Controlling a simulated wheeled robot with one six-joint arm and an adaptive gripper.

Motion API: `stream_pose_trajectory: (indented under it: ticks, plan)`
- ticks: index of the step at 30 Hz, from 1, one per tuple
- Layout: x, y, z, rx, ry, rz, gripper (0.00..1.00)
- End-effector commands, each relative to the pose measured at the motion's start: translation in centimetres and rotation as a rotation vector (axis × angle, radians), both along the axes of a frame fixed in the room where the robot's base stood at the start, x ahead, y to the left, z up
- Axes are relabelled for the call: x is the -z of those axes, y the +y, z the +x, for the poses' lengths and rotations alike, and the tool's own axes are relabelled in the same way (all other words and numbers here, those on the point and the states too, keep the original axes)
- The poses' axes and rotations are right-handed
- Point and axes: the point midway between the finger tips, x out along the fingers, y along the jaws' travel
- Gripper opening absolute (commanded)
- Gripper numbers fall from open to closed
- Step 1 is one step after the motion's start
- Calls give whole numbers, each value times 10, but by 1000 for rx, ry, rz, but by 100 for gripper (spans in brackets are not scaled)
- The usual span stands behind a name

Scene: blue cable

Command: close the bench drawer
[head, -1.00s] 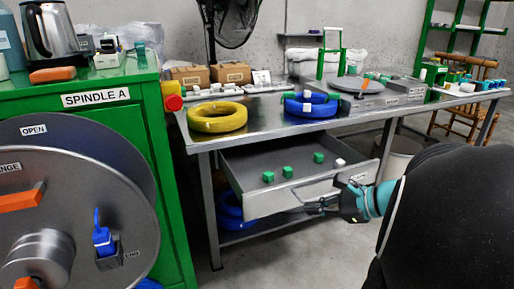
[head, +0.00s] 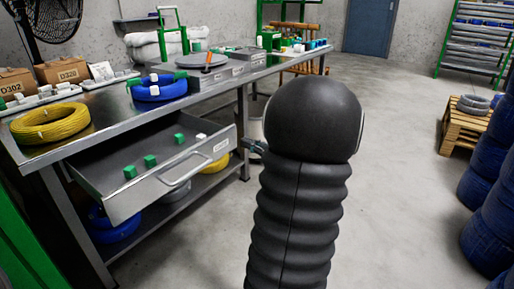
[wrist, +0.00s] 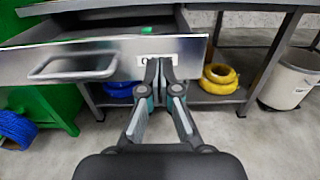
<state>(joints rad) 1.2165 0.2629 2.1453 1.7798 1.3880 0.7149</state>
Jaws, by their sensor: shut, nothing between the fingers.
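The bench drawer (head: 130,199) is pulled out from under the metal bench, with several green cubes and a white one inside. Its front carries a bar handle (head: 174,188) and a white label near the right end. In the wrist view the drawer front (wrist: 115,48) spans the upper left, with the handle (wrist: 72,68) left of my gripper. My gripper (wrist: 161,66) is shut and empty, its tips at the label near the drawer front's right end. I cannot tell if they touch. In the head view my arm hides most of my gripper (head: 254,147).
The bench top (head: 105,105) holds a yellow coil (head: 48,124), a blue coil (head: 160,90) and boxes. More coils lie on the shelf below. A white bin (wrist: 291,82) stands to the right. Blue stacks (head: 487,190) and a pallet (head: 465,130) are far right; the floor between is open.

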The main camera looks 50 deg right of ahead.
Motion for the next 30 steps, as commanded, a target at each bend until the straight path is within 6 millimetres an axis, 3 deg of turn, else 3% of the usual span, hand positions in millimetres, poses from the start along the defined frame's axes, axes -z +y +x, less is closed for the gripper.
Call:
stream_pose_trajectory:
  ticks: [6,13,19,30]
  plan:
    - [1,4,42,-4,0,0,0]
    - [1,6,73,-3,2,-1,0]
    - [0,7,83,-1,1,0,0]
    - [0,7,84,0,2,-1,0]
